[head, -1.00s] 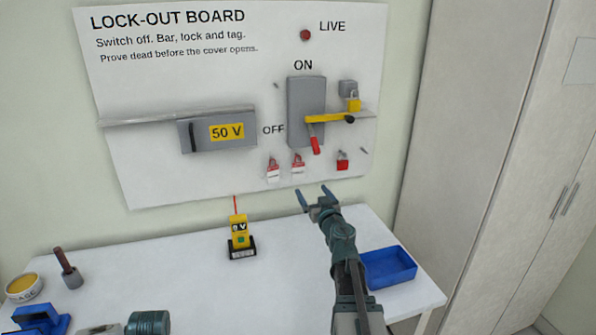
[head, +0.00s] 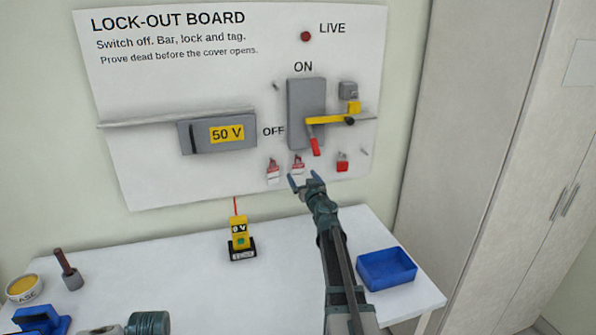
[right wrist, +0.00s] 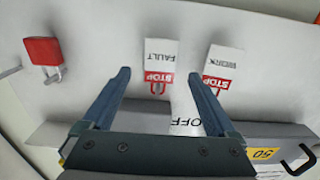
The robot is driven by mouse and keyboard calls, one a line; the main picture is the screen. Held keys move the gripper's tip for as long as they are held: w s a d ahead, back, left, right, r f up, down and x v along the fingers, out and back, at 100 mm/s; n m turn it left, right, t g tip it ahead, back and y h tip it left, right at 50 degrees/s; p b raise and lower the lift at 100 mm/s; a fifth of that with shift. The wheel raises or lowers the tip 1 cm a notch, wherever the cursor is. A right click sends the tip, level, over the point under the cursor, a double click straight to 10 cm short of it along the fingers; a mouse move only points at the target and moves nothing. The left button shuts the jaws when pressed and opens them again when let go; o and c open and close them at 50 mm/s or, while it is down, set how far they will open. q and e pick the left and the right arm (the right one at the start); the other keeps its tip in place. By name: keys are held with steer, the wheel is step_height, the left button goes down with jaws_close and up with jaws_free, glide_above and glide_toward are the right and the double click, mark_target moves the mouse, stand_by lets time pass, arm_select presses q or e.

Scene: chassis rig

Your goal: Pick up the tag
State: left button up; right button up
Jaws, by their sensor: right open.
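Two red-and-white tags hang low on the board, the left one (head: 273,173) and the right one (head: 298,164). In the right wrist view, upside down, the tag reading FAULT (right wrist: 161,52) is ahead between the fingers, and the tag reading WORK (right wrist: 224,62) is to the right, beyond the right finger. My right gripper (head: 303,177) is open and empty, just below and in front of the right tag in the head view. It also shows in the right wrist view (right wrist: 160,74). I cannot tell whether it touches a tag. My left gripper is not in view.
A red padlock (head: 342,163) hangs right of the tags. A yellow bar (head: 330,119) crosses the switch (head: 305,100), with a yellow padlock (head: 353,107) above. A yellow tester (head: 240,233) and a blue tray (head: 387,269) stand on the white table (head: 190,285).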

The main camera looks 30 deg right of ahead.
mark_target(298, 169)
steer(key=x, duration=0.3)
steer(key=shift+w, duration=0.1)
steer(key=shift+r, duration=0.1)
steer(key=c, duration=1.4)
steer(key=shift+r, duration=0.2)
steer(key=shift+s+r+p, duration=0.2)
steer(key=shift+s+p, duration=0.05)
steer(key=shift+p, duration=0.15)
steer(key=v, duration=1.7)
steer(key=shift+s+f, duration=0.15)
steer(key=shift+s, duration=0.2)
steer(key=shift+w, duration=0.2)
